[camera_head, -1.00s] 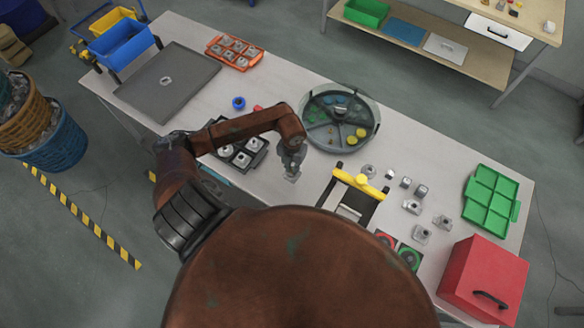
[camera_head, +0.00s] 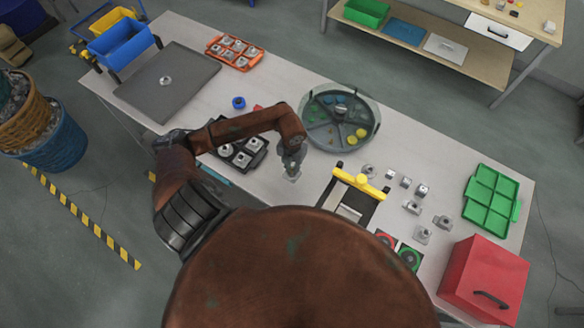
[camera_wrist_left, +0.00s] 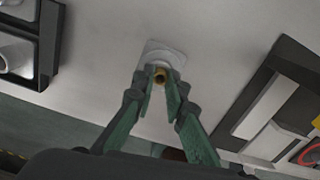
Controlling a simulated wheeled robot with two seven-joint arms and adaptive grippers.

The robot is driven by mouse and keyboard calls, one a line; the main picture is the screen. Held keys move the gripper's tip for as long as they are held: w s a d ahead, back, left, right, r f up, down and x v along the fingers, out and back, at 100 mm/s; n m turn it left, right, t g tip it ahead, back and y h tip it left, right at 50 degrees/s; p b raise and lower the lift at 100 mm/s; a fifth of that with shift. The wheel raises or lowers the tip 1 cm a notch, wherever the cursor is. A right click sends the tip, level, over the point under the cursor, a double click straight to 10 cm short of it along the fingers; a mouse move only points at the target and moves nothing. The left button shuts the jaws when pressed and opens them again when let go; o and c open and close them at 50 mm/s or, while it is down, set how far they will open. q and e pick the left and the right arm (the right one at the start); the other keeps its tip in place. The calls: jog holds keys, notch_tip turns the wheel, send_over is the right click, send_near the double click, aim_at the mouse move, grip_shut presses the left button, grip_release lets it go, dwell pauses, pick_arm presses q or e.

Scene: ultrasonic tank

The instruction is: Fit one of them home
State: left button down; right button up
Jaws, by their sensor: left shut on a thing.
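My left gripper (camera_head: 291,170) is shut on a small metal part (camera_head: 292,179) with a pale square base. In the left wrist view the green fingers (camera_wrist_left: 165,88) close around the part's upper end, and its square plate (camera_wrist_left: 163,55) shows beyond them. I cannot tell whether the plate touches the table. The black tray (camera_head: 261,154) with several square metal parts lies just left of the gripper in the head view; its edge shows in the left wrist view (camera_wrist_left: 45,45). Several loose metal parts, such as one block (camera_head: 422,190), stand on the right. My right gripper is not in view.
A round divided dish (camera_head: 313,137) stands behind the gripper. A yellow-handled black frame (camera_head: 340,184) stands close to its right.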

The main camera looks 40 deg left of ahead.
pick_arm(q)
jog(key=c, duration=1.9)
grip_release()
jog(key=shift+f, duration=0.15)
jog(key=shift+o, duration=0.3)
notch_tip(320, 180, up, 12)
